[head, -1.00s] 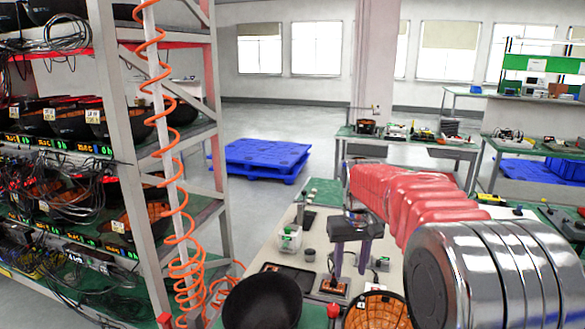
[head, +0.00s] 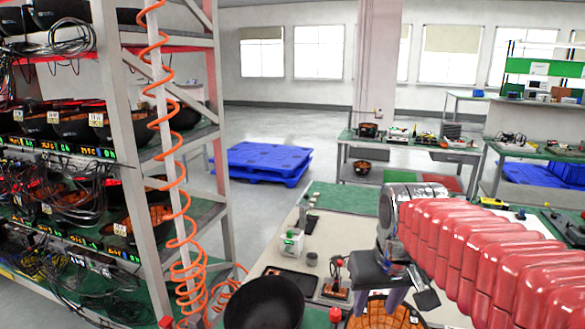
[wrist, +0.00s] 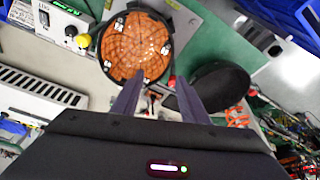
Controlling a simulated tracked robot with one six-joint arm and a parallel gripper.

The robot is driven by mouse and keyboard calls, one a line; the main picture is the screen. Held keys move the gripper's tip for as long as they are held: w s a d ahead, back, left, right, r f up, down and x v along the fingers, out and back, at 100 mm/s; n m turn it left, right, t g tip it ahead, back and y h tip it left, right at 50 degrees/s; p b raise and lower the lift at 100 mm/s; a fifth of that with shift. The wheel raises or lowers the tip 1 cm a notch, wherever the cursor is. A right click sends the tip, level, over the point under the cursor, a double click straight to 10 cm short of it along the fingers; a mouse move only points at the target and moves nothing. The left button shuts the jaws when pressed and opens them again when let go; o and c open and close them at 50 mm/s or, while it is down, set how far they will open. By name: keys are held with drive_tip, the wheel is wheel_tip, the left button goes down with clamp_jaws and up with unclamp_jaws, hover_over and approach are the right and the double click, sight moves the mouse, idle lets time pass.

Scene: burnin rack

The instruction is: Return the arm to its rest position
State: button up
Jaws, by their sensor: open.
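My gripper (head: 408,300) is at the lower right of the head view, at the end of my red-sleeved arm. Its two purple-grey fingers point down over the workbench, beside and partly in front of a round orange-lined unit (head: 385,313). In the wrist view my gripper (wrist: 157,88) has its fingers apart with nothing held between them. The orange-lined unit shows whole in the wrist view (wrist: 135,47), beyond the fingertips. A black bowl-shaped shell (head: 263,304) sits on the bench to the left, and also shows in the wrist view (wrist: 220,86).
A rack (head: 130,150) with black units and cables stands at the left, with an orange coiled hose (head: 172,165) along its post. A small white container (head: 291,242) and a red button (head: 335,314) are on the bench. A blue pallet (head: 262,162) lies on the floor behind.

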drive_tip(key=s+f+t, duration=0.2)
drive_tip(key=s+f, duration=0.2)
drive_tip(key=s, duration=0.9)
drive_tip(key=shift+s+m, duration=0.2)
drive_tip(key=shift+m, duration=0.1)
drive_tip(key=shift+d, duration=0.1)
idle(0.5)
